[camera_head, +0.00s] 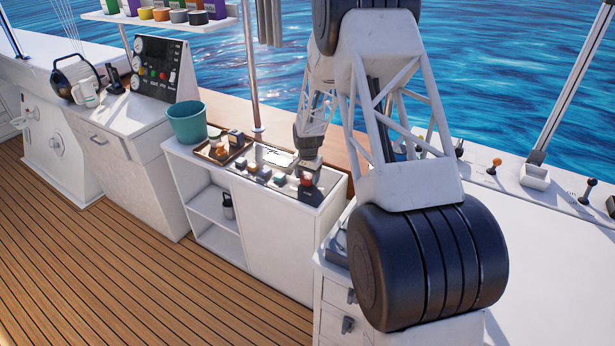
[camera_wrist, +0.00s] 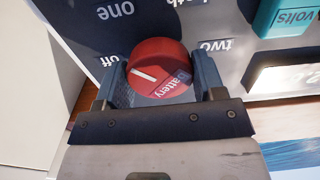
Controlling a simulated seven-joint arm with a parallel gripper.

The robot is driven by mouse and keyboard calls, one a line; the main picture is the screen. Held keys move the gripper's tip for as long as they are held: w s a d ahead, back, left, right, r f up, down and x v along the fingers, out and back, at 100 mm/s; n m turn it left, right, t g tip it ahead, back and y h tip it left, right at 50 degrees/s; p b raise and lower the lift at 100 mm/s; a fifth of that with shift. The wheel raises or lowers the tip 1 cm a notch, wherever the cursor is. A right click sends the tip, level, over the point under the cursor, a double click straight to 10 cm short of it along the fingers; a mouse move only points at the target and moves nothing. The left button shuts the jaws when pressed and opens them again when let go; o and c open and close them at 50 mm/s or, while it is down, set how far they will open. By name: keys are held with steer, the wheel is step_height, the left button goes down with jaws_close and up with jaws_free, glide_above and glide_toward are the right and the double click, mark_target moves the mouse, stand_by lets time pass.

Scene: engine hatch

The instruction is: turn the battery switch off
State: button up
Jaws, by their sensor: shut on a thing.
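The battery switch is a round red knob (camera_wrist: 160,68) with a white line and the word "battery" on its face. It sits on a dark panel (camera_wrist: 205,20) lettered "one", "two" and "off", with one more word partly cut off. The white line is on the knob's left part, on the side where "off" is printed. My gripper (camera_wrist: 163,78) has one finger on each side of the knob and is shut on it. In the head view my gripper (camera_head: 307,163) reaches down to the panel, and the red knob (camera_head: 306,181) shows just below it.
A teal block marked "volts" (camera_wrist: 285,18) is beside the knob. A green bucket (camera_head: 187,123) stands to the left. My arm covers much of the right side.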

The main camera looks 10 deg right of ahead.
mark_target(308, 175)
steer(key=n, duration=0.4)
steer(key=shift+n, duration=0.3)
steer(key=n, duration=0.4)
stand_by(0.4)
steer(key=o, duration=0.9)
steer(key=shift+r, duration=0.1)
steer(key=shift+r, duration=3.85)
